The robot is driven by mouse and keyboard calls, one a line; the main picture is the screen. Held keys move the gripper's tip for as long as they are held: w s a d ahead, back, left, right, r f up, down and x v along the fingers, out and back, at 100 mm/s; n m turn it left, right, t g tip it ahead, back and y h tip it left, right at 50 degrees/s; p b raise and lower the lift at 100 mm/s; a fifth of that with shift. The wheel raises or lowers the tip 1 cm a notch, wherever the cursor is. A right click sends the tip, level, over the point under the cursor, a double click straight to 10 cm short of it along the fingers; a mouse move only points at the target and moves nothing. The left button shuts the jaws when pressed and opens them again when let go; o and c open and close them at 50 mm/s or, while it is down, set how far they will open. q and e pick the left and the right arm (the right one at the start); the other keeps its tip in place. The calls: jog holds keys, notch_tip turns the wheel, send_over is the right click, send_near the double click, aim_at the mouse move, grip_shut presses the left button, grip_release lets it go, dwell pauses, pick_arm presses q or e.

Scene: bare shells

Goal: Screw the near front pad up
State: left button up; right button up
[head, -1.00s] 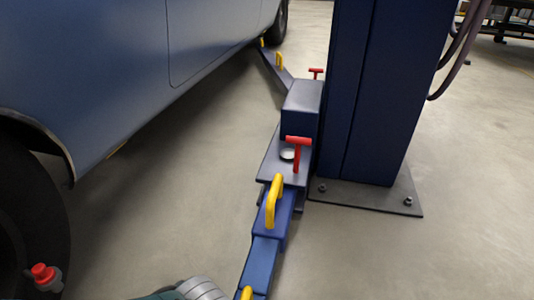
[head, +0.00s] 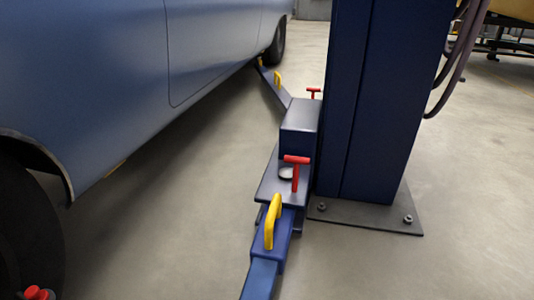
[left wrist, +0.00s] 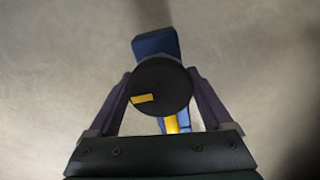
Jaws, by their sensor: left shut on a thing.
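The near front pad (left wrist: 165,78) is a round black disc with a yellow mark near its left edge, seen face-on in the left wrist view. My left gripper (left wrist: 160,88) is shut on it, one finger on each side of the rim. Behind the disc, the blue end of the lift arm (left wrist: 155,42) and a yellow part (left wrist: 172,123) show. In the head view the near lift arm (head: 260,279) runs out of the bottom edge, so its pad is not seen there. Neither gripper shows in the head view.
A blue lift post (head: 365,110) stands on a bolted base plate (head: 385,216). A red T-handle (head: 296,172) and a yellow handle (head: 272,222) rise from the arm. The blue car (head: 110,90) fills the left. The floor between is clear.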

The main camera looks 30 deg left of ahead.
pick_arm(q)
jog(key=o, duration=1.2)
jog(key=shift+c, duration=0.2)
notch_tip(320, 180, up, 10)
jog(key=p, duration=1)
